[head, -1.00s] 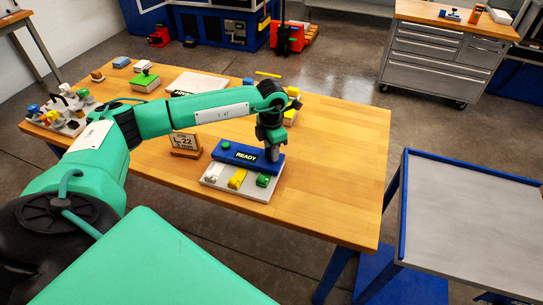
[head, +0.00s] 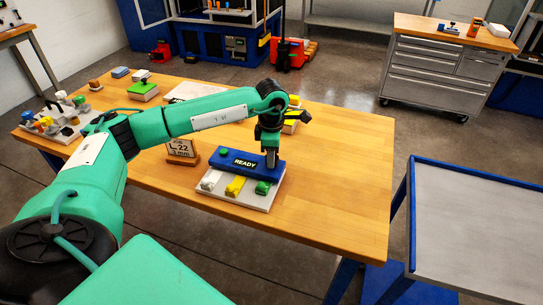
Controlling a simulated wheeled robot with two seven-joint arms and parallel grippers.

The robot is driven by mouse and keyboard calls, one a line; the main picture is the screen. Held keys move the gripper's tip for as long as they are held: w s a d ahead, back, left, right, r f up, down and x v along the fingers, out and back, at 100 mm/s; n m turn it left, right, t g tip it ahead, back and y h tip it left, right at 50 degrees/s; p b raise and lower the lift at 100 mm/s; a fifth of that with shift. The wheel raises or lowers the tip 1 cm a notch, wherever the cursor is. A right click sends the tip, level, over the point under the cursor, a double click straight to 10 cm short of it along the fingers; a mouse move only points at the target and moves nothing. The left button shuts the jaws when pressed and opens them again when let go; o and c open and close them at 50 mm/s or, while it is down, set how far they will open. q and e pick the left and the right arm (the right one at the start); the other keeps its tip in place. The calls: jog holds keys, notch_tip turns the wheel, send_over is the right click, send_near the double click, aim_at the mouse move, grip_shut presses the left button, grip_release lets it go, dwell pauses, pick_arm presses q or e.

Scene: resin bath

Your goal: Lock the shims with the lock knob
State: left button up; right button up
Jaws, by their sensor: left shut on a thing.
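A fixture with a blue bar marked READY (head: 243,164) stands on the wooden table, above a white base (head: 223,200). A white shim (head: 208,186), a yellow shim (head: 235,187) and a green shim (head: 263,187) sit in a row along its front. A round green piece (head: 224,153) is on the left end of the bar. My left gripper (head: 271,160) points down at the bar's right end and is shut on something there. This seems to be the lock knob, but the fingers hide it. My right gripper is out of view.
A sign with "22" (head: 181,148) stands left behind the fixture. A tray of small parts (head: 55,122) is at the table's far left. Bare wooden table (head: 335,185) lies to the right. A grey-topped cart (head: 475,220) stands beyond its right edge.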

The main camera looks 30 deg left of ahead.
pick_arm(q)
jog(key=shift+r, duration=0.1)
jog(key=o, duration=1)
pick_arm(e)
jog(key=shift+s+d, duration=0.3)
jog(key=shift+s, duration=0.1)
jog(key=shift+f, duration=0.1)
pick_arm(q)
notch_tip(320, 180, up, 14)
jog(key=b, duration=0.2)
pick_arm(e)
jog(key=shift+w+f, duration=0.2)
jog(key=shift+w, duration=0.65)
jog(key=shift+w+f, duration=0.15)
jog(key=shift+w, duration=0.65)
